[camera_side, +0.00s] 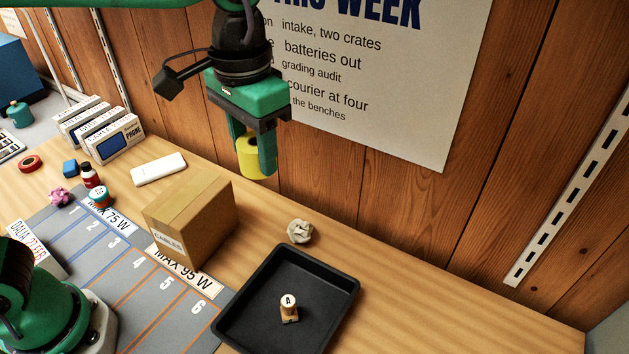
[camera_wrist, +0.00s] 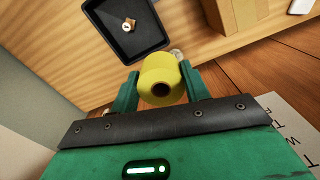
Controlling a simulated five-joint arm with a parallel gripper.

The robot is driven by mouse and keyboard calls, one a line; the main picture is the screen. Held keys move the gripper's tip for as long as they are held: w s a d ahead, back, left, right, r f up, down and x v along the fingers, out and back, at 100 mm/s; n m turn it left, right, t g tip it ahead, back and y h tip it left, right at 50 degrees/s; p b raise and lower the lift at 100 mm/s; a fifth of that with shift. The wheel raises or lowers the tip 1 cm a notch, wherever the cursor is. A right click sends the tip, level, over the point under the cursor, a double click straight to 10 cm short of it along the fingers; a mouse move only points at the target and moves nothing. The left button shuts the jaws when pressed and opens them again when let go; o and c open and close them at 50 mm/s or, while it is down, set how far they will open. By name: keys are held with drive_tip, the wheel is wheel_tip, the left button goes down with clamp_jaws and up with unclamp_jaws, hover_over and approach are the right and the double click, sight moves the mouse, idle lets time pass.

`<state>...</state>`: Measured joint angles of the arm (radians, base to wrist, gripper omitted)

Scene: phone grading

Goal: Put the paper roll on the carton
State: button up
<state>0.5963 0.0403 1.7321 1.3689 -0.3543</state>
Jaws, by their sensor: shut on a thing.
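The paper roll is yellow (camera_side: 250,158) and is held between the fingers of my gripper (camera_side: 254,160), high above the table. In the wrist view my gripper (camera_wrist: 158,90) is shut on the roll (camera_wrist: 160,72), whose hollow end faces the camera. The carton (camera_side: 190,215) is a closed brown cardboard box with a "CABLES" label, standing on the table below and to the left of my gripper in the side view. Part of the carton (camera_wrist: 240,12) also shows at the top of the wrist view. Nothing lies on its top.
A black tray (camera_side: 340,283) holding a small stamp (camera_side: 289,308) lies in front, right of the carton. A crumpled paper ball (camera_side: 300,231) is behind the tray. A white box (camera_side: 158,169), phone boxes (camera_side: 112,139) and small items stand left. The right table is clear.

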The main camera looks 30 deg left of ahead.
drive_tip(key=s+a+f, duration=0.3)
drive_tip(key=s+a, duration=0.5)
drive_tip(key=a, duration=0.1)
drive_tip(key=shift+s+n, duration=0.2)
drive_tip(key=shift+n, duration=0.1)
drive_tip(key=shift+a+f, duration=0.1)
drive_tip(key=shift+a, duration=0.05)
hover_over(185, 196)
wheel_tip(185, 196, down, 7)
drive_tip(key=shift+f, duration=2)
drive_tip(key=shift+f, duration=0.1)
drive_tip(key=o, duration=1)
